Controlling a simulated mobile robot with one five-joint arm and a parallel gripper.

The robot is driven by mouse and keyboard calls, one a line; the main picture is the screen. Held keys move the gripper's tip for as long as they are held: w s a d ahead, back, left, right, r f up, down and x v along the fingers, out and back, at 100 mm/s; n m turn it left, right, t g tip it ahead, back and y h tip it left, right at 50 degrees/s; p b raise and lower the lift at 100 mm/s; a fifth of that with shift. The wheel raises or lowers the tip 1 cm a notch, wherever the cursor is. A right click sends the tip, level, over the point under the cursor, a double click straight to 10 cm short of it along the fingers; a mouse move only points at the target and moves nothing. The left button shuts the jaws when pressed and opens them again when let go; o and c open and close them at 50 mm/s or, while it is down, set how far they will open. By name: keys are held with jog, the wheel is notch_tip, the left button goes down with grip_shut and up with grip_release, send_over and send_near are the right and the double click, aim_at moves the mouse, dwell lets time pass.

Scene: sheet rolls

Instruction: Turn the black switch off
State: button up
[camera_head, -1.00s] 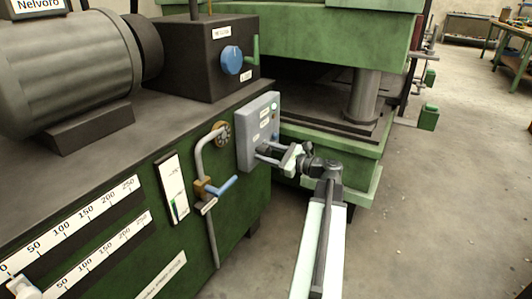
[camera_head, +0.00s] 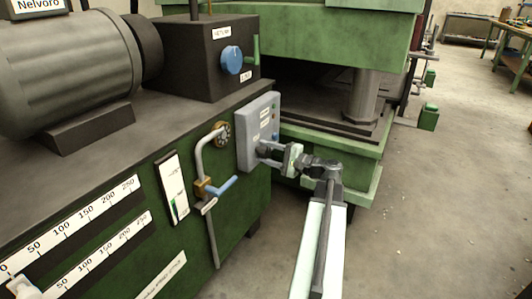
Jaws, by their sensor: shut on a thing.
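A grey control box (camera_head: 250,134) is fixed to the front of the green cabinet, with small labels and small coloured spots on its face. My gripper (camera_head: 265,149) reaches it from the right, at the lower part of its face. The jaws are shut on the black switch there. The switch is mostly hidden by the jaws, and its position is too small to read.
A blue-handled valve (camera_head: 222,187) on a bent grey pipe is left of the box. A blue knob (camera_head: 232,60) is on a dark block above. The green press (camera_head: 330,155) stands behind my arm. Open floor (camera_head: 440,200) lies to the right.

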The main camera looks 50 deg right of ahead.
jog(key=shift+n, duration=0.8)
jog(key=o, duration=1.4)
jog(key=shift+c, duration=0.2)
jog(key=v, duration=0.7)
jog(key=shift+s, duration=0.4)
jog(key=shift+d, duration=0.1)
